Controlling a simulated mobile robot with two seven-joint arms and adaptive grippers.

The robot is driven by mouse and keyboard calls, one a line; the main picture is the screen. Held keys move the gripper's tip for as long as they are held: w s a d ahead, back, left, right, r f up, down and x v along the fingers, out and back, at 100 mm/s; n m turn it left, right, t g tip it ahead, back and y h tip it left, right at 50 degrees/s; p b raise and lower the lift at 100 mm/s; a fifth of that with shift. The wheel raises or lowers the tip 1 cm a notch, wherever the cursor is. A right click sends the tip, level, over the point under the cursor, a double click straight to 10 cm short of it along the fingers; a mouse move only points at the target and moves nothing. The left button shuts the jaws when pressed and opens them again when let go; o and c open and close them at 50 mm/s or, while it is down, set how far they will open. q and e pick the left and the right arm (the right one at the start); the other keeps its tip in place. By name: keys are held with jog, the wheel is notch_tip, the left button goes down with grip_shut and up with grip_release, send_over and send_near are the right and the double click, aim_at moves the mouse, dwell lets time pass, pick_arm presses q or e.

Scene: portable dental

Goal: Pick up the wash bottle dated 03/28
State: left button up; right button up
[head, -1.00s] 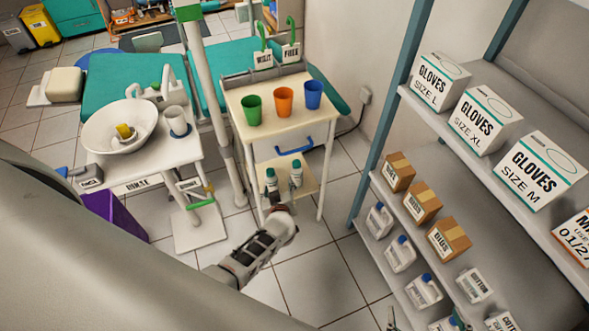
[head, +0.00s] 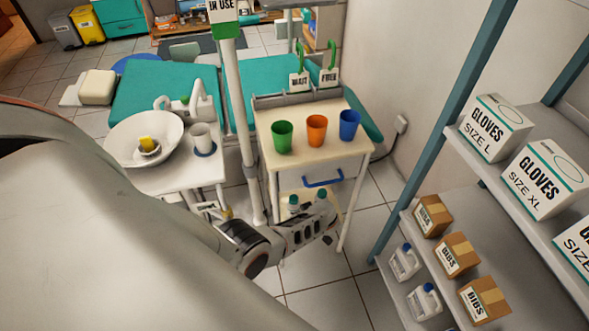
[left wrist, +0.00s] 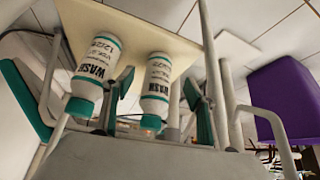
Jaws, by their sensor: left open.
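Two white wash bottles with teal caps stand on the lower shelf of the cart. One bottle (head: 293,204) is left of the other bottle (head: 322,196) in the head view, both partly hidden by my left arm. In the left wrist view, tilted and upside down, one bottle (left wrist: 157,82) is between the spread fingers of my left gripper (left wrist: 159,88), which is open and not closed on it. The other bottle (left wrist: 93,62) is outside the left finger; its label date looks like 12/28. The date on the bottle between the fingers is too small to read surely. My right gripper is not in view.
The cart top (head: 290,156) carries green, orange and blue cups above the shelf. Cart legs flank the bottles. A shelf rack (head: 452,135) with gloves, boxes and jugs stands at right. A purple bin (left wrist: 275,95) shows in the left wrist view.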

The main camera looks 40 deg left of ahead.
aim_at(294, 207)
pick_arm(q)
jog(key=shift+w+a, duration=0.3)
jog(key=shift+a, duration=0.15)
jog(key=a, duration=0.1)
jog(key=w+a+b, duration=0.1)
jog(key=w+a+f, duration=0.1)
jog(key=a, duration=0.1)
jog(key=shift+b, duration=0.35)
jog(key=shift+w+a, duration=0.1)
jog(key=shift+w, duration=0.05)
jog(key=shift+r, duration=0.1)
jog(key=c, duration=1.4)
